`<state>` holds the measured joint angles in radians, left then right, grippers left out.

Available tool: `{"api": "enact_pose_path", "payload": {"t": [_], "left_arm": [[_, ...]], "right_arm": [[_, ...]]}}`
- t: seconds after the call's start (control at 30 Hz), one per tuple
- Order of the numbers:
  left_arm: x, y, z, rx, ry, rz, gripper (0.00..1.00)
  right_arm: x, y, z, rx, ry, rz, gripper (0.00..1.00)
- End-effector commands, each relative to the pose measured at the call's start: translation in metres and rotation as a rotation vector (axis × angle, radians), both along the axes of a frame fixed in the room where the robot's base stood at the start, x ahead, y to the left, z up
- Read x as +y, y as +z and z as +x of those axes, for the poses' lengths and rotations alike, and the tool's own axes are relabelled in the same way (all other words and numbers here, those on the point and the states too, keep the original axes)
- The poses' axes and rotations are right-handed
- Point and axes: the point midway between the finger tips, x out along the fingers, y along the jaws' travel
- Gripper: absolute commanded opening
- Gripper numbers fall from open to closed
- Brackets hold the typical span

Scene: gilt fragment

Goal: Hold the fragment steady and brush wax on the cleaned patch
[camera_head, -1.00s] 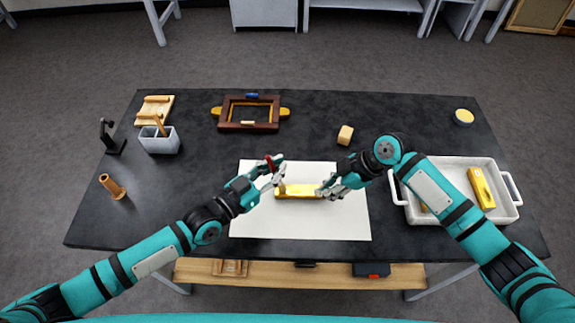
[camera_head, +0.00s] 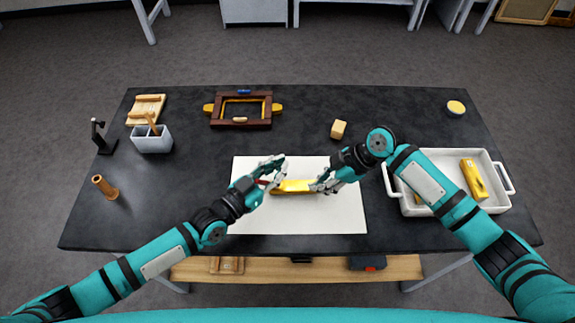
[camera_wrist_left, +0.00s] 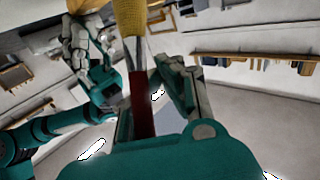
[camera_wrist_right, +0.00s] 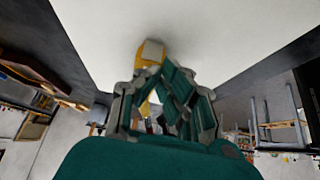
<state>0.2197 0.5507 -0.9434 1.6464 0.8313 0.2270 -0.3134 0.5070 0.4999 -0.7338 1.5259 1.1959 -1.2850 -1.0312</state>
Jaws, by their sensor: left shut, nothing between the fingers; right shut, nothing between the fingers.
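The gilt fragment (camera_head: 294,187) lies on a white sheet (camera_head: 300,219); its end shows in the right wrist view (camera_wrist_right: 152,50). My left gripper (camera_head: 277,172) is shut at the fragment's left end. A brush with a dark red handle (camera_wrist_left: 142,104), metal ferrule and yellow bristles (camera_wrist_left: 130,18) lies along its fingers; I cannot tell how the brush is supported. A bit of red handle shows in the head view (camera_head: 262,181). My right gripper (camera_head: 323,184) is shut at the fragment's right end, its fingertips beside it; contact is unclear. The patch cannot be made out.
A white tray (camera_head: 511,178) with a yellow piece (camera_head: 473,180) stands at right, partly under my right arm. A wooden frame (camera_head: 240,123), a small block (camera_head: 338,129), a round tin (camera_head: 456,107) and a grey holder (camera_head: 152,142) stand farther back.

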Motion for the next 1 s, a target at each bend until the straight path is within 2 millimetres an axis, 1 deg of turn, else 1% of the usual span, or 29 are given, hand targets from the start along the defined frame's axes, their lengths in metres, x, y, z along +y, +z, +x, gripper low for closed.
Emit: {"api": "enact_pose_path", "payload": {"t": [0.2,0.3,0.83,0.9,1.0], "left_arm": [[0.021,0.0,-0.001,-0.002,-0.001,0.002,0.0],[0.008,0.001,-0.001,0.001,-0.002,-0.006,0.0],[-0.039,0.0,0.0,0.001,0.0,-0.004,0.0],[-0.027,-0.001,0.001,-0.001,0.0,0.003,0.0],[-0.018,0.0,0.0,-0.001,0.0,0.003,0.0]], "right_arm": [[0.0,-0.002,-0.001,0.003,0.001,-0.002,0.0],[0.0,-0.002,-0.001,0.003,0.001,-0.002,0.0],[0.0,-0.002,-0.001,0.003,0.001,-0.002,0.0],[0.0,-0.002,-0.001,0.003,0.001,-0.002,0.0],[0.0,-0.002,-0.001,0.003,0.001,-0.002,0.0]]}}
